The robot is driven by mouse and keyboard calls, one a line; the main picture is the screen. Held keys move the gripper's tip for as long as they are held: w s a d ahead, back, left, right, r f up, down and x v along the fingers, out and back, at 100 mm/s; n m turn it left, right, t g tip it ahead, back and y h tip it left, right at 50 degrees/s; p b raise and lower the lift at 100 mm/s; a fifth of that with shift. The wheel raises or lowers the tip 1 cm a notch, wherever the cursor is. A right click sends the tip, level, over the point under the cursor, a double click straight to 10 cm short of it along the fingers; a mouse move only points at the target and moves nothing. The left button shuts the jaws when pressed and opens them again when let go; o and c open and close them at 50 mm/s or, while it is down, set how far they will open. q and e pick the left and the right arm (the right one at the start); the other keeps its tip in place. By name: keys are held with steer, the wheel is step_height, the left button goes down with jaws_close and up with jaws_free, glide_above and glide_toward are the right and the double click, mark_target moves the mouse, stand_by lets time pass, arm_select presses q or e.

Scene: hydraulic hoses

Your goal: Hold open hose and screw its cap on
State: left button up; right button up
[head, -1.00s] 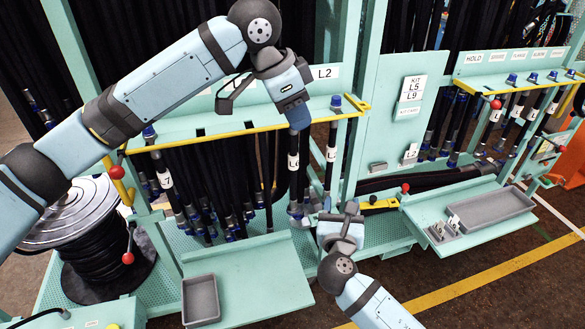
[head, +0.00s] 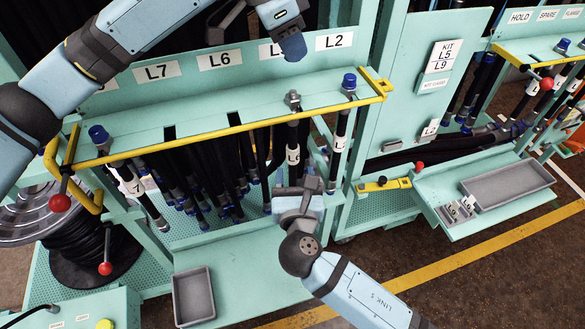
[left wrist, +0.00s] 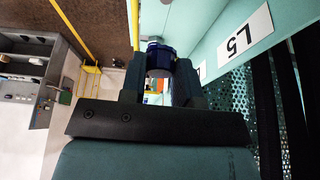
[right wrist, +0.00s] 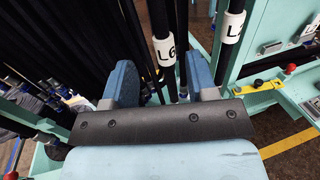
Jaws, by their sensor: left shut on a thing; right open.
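My right gripper (head: 297,190) is low at the hose's lower part. In the right wrist view it is open, with the hose running between its fingers, apart from both as far as I can see.
A second hose (head: 340,143) with a blue cap (head: 349,82) hangs just right of the open one. A grey bin (head: 193,296) is at lower left; a grey tray (head: 507,184) lies on the right shelf.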

arm_select(q)
steer(key=shift+w, duration=0.1)
arm_select(e)
steer(key=w, duration=1.2)
steer(key=shift+a, duration=0.3)
jaws_close()
arm_select(q)
glide_above(291, 92)
steer(key=shift+f, duration=2.55)
